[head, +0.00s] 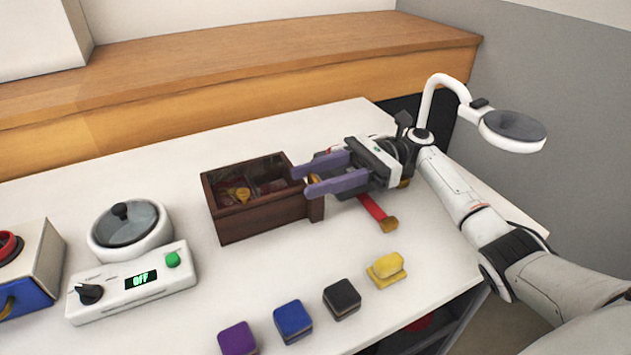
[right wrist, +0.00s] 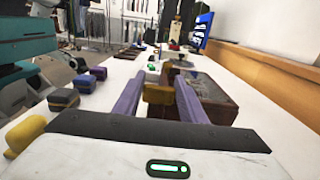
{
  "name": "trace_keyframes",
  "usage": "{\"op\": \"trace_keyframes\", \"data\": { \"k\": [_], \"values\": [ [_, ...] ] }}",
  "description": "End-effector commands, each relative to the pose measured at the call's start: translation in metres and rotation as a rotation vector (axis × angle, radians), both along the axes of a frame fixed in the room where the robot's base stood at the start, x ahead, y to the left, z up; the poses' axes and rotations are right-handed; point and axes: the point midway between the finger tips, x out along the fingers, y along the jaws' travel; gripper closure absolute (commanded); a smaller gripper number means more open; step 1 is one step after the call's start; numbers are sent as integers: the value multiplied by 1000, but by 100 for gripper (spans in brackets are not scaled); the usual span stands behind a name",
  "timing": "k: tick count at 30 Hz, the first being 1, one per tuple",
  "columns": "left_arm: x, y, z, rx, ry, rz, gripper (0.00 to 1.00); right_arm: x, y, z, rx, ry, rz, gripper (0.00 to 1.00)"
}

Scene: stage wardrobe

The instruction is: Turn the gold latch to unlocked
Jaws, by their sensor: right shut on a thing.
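The gold latch (head: 315,178) is on the right side of a dark brown wooden box (head: 262,221) with a clear top. In the head view the latch is mostly hidden by my fingers; its turned position is hard to tell. In the right wrist view the latch (right wrist: 158,94) shows as a gold block between the two purple fingers. My right gripper (head: 305,181) reaches in from the right, level with the box's right side, and is shut on the latch. My left gripper is not in view.
A red strip with a gold end (head: 376,212) lies under my right gripper. Yellow (head: 387,268), black (head: 342,298), blue (head: 293,320) and purple (head: 238,339) blocks line the front. A white device with a round lid (head: 128,228) stands left. The white table between is clear.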

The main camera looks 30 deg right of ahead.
Motion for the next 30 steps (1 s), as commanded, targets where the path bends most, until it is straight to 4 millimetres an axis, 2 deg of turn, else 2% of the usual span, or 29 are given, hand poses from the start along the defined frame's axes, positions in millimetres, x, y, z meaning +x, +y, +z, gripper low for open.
{"op": "trace_keyframes", "data": {
  "k": [11,12,15,25,30],
  "values": [
    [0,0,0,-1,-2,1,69,-1,1,0,1,0,8,85],
    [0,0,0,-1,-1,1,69,-1,1,0,1,0,8,59],
    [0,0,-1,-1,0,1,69,-1,1,0,1,0,7,44],
    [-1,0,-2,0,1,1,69,0,-2,0,0,1,5,44],
    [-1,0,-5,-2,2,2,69,0,-23,-1,-1,2,1,44]
  ]
}}
